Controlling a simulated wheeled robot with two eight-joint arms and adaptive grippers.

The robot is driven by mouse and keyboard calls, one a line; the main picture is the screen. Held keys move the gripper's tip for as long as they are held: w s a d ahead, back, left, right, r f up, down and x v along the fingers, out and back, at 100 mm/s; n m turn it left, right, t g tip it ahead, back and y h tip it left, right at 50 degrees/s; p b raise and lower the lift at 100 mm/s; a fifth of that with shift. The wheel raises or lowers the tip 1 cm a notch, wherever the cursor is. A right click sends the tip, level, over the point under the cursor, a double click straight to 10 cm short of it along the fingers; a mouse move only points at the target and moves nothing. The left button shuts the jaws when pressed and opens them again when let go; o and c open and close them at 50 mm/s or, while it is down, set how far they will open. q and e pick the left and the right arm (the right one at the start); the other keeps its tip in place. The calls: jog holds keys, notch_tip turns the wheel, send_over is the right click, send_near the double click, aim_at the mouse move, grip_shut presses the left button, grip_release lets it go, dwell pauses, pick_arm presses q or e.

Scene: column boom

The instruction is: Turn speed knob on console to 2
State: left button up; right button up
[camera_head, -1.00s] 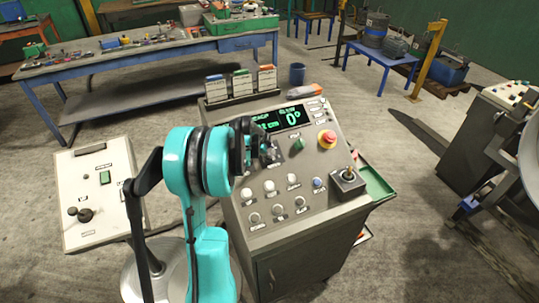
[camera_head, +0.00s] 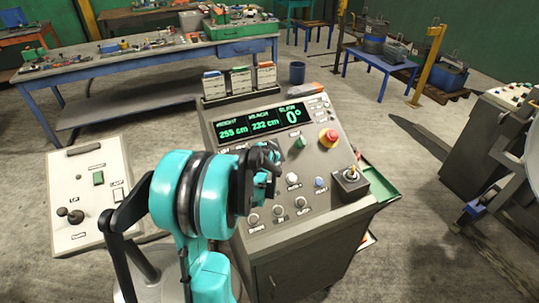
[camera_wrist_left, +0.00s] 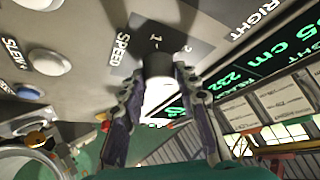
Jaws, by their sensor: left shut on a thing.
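The console (camera_head: 330,215) stands in front of me with a sloped grey panel. The speed knob (camera_wrist_left: 157,68) shows in the left wrist view as a dark knob with a pale end, beside the label SPEED and the marks 1 and 2. Which mark it points to I cannot tell. My left gripper (camera_wrist_left: 160,108) has its two fingers on either side of the knob, shut on it. In the head view my left gripper (camera_head: 268,168) is over the left middle of the panel and hides the knob. My right gripper is not in view.
A lit display (camera_head: 262,123) reads 255 cm, 232 cm and 0°. A red emergency button (camera_head: 328,138), a green switch (camera_head: 299,143), several round buttons and a joystick (camera_head: 350,178) share the panel. Card boxes (camera_head: 239,80) stand behind it. A pale control box (camera_head: 88,195) lies left.

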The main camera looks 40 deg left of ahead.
pick_arm(q)
jog(key=n+y, duration=0.1)
jog(key=n, duration=0.1)
jog(key=n+y+b, duration=0.1)
jog(key=n, duration=0.1)
jog(key=n+g+y+b, duration=0.1)
jog(key=n, duration=0.1)
jog(key=shift+w+d+f, duration=0.1)
jog(key=shift+d+f, duration=0.1)
jog(key=shift+d, duration=0.05)
jog(key=n+g+y, duration=0.1)
jog(key=n, duration=0.2)
jog(key=n+g+y+b, duration=0.1)
jog(key=n, duration=0.2)
jog(key=shift+w+d+y, duration=0.1)
jog(key=shift+y, duration=0.2)
jog(key=shift+n, duration=0.3)
jog(key=shift+g, duration=0.3)
jog(key=o, duration=1.2)
jog(key=shift+c, duration=0.2)
jog(key=v, duration=1.2)
